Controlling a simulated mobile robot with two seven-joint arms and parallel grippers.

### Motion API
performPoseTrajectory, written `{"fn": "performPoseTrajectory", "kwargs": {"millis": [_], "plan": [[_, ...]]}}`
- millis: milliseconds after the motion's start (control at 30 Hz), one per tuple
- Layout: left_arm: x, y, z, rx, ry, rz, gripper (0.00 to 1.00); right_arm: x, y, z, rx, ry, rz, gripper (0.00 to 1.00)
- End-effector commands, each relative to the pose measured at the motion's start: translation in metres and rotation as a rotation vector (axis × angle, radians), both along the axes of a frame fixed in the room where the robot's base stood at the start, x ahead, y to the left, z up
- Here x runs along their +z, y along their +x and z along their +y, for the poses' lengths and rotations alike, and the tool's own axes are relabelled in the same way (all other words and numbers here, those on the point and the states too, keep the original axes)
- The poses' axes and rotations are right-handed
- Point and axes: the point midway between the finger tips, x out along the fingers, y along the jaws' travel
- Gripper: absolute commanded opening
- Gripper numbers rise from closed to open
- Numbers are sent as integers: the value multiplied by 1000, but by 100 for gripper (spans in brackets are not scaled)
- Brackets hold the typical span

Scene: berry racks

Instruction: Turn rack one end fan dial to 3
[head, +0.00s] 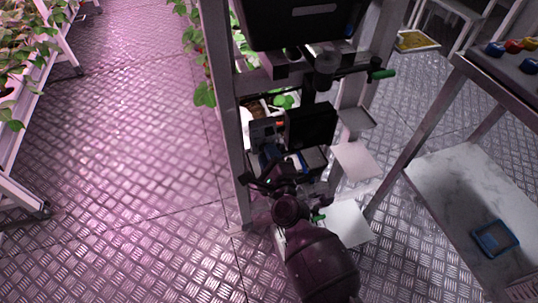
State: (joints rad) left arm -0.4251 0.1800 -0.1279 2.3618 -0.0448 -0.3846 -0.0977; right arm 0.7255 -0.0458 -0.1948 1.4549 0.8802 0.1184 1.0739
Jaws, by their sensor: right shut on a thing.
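The end of the rack (222,110) stands in the middle of the head view, with a grey upright and several control parts on it. A small grey box (262,132) and a black box (310,125) are mounted side by side on it. My right gripper (268,180) reaches up from the bottom to the parts just below these boxes. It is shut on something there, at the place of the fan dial. The dial and its pointer are hidden by the gripper, so its setting cannot be read. My left gripper is out of view.
A valve with a green handle (382,74) sticks out above the boxes. A black bin (295,22) is above that. A steel table with a lower shelf (450,175) holding a blue tray (495,239) stands right. The left floor is clear.

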Motion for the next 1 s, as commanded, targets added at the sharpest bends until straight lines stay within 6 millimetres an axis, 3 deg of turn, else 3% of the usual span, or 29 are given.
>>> {"fn": "performPoseTrajectory", "kwargs": {"millis": [300, 800, 833, 967, 1000], "plan": [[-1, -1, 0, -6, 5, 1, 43, -2, -1, 0, 0, 96, 32, 1], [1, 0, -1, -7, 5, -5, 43, -1, -1, 0, 0, 109, 37, 1], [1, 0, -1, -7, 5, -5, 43, -1, -1, 0, 0, 109, 37, 30], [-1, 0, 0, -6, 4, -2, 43, -1, 0, 0, 0, 108, 36, 49], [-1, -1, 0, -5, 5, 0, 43, -1, 0, 0, 0, 108, 36, 51]]}}
